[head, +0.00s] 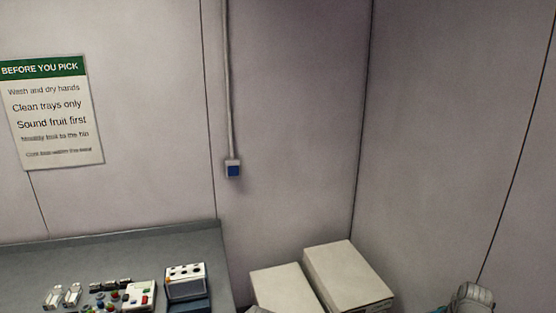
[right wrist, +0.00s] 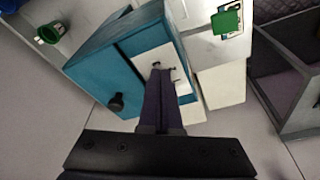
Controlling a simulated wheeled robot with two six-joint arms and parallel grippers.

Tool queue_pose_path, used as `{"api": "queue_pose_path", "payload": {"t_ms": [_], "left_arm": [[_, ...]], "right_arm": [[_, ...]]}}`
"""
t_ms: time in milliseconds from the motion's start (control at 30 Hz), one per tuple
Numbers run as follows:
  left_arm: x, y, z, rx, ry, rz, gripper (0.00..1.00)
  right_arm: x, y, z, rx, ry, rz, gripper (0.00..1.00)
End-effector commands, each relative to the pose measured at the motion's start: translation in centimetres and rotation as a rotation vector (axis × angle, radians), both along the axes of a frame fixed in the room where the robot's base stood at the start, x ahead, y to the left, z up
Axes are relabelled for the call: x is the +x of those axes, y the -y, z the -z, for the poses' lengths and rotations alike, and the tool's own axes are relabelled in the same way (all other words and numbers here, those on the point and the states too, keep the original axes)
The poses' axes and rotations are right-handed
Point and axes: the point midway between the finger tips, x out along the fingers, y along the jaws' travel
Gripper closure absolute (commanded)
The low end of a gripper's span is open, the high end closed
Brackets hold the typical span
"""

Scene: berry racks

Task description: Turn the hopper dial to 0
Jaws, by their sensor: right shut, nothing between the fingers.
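My right gripper (right wrist: 160,72) shows in the right wrist view with its two dark fingers together and nothing between them. Its tips are over a white panel (right wrist: 150,58) on a teal box (right wrist: 108,62). Small dark parts show on the panel at the tips; whether the tips touch them is unclear. A round black knob (right wrist: 115,102) sticks out of another face of the teal box, left of the fingers. I cannot tell which part is the hopper dial, and no 0 mark is readable. My left gripper is not in view.
In the head view, a grey bench (head: 120,243) carries a blue box with a white top (head: 185,271) and several small parts. Two pale boxes (head: 345,272) stand right of it. A green cup-like thing (right wrist: 50,33) and a grey bin (right wrist: 298,118) show in the right wrist view.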

Motion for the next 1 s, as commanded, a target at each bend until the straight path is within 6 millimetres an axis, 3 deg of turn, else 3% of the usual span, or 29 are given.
{"api": "queue_pose_path", "payload": {"t_ms": [533, 867, 933, 1000], "left_arm": [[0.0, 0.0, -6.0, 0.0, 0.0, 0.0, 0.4], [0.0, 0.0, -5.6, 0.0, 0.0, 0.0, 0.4], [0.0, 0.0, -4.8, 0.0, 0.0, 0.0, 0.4], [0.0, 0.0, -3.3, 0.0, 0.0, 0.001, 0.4]], "right_arm": [[-0.1, 0.0, -6.0, 0.0, -0.001, 0.001, 1.0], [0.0, -0.2, -5.6, 0.0, -0.002, -0.002, 1.0], [0.2, -1.3, -4.8, 0.002, -0.008, -0.015, 1.0], [0.5, -3.6, -3.2, 0.006, -0.022, -0.043, 1.0]]}}
